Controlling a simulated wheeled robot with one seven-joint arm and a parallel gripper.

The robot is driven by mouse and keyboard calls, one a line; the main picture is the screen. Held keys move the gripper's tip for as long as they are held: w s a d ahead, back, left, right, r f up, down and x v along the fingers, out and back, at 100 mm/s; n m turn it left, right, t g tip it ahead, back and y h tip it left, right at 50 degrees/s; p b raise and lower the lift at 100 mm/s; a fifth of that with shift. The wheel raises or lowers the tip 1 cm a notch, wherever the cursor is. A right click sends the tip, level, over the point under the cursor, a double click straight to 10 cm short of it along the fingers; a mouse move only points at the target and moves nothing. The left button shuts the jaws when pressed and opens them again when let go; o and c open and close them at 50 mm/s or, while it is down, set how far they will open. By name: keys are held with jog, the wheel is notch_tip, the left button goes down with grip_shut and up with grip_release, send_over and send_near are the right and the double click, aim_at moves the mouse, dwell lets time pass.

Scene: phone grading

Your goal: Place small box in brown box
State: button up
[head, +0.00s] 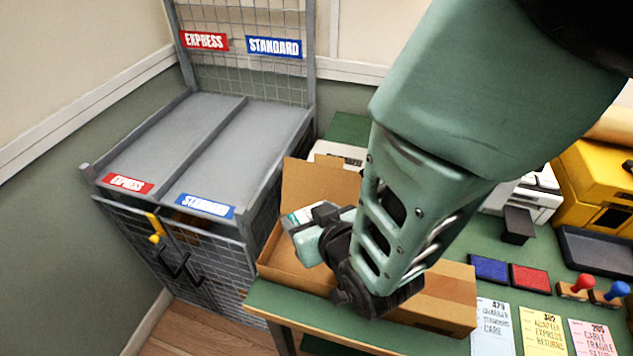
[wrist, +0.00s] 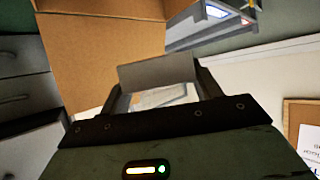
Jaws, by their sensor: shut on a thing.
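The small box (head: 302,240) is white with a teal-marked label. My gripper (head: 318,232) is shut on it, and it looks tilted. The small box also shows in the wrist view (wrist: 157,70), grey in shade between the fingers (wrist: 160,92). The brown box (head: 322,184) is an open cardboard carton at the table's left end. The small box appears in front of its opening, near its left side; the height above it cannot be told. My arm hides much of the carton's middle. A brown cardboard panel (wrist: 105,55) fills the upper left of the wrist view.
A grey wire rack (head: 225,125) with EXPRESS and STANDARD lanes stands left of the green table (head: 445,345). Ink pads (head: 488,268), stamps (head: 580,288), paper cards (head: 542,330) and a yellow case (head: 597,180) lie to the right.

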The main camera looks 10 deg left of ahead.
notch_tip(320, 180, down, 10)
jog(key=shift+r+p, duration=0.25)
jog(key=shift+p, duration=0.75)
jog(key=shift+f, duration=0.1)
jog(key=shift+f+b, duration=0.45)
jog(key=shift+b, duration=0.05)
jog(key=shift+f, duration=0.2)
jog(key=shift+s, duration=0.1)
jog(key=o, duration=0.7)
